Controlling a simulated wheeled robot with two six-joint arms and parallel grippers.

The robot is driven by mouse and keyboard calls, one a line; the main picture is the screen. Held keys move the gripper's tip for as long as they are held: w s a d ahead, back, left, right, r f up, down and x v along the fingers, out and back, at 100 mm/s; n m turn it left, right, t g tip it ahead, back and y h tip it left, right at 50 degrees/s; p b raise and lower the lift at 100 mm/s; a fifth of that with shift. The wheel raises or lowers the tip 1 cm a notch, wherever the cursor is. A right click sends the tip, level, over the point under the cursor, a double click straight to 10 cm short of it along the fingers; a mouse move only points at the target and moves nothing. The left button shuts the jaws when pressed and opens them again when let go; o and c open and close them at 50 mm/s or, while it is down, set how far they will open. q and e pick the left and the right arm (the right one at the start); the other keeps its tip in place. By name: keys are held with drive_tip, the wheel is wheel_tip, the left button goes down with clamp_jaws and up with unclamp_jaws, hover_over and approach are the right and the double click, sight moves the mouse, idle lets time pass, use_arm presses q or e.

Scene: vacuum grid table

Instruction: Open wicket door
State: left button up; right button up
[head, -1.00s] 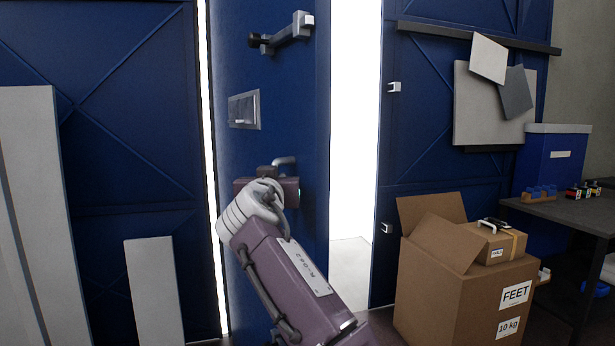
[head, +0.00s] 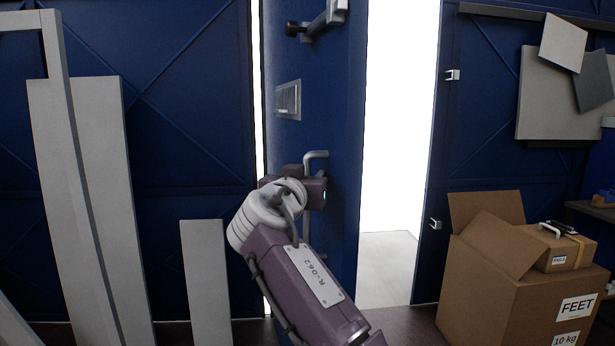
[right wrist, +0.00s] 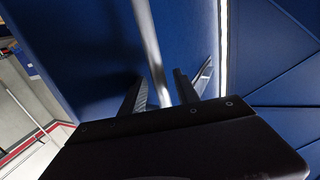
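The wicket door (head: 335,130) is a tall blue panel in the head view, standing ajar, with a bright gap on its right side. A grey handle bar (head: 320,156) sticks out of it at mid height. My right gripper (head: 318,185) is at this handle; its fingers are hard to see there. In the right wrist view, the handle bar (right wrist: 148,40) runs between the two fingers of the right gripper (right wrist: 158,85), with small gaps visible on both sides, so they look open around it. My left gripper is not in view.
A recessed plate (head: 288,99) and an upper arm fitting (head: 318,22) sit on the door. Grey boards (head: 85,150) lean at the left. An open cardboard box (head: 520,295) stands right of the bright opening (head: 398,140). The floor in the opening looks clear.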

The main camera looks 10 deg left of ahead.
drive_tip(key=shift+s+r, duration=0.1)
drive_tip(key=s+b, duration=0.4)
drive_tip(key=s, duration=0.5)
drive_tip(key=shift+a, duration=0.45)
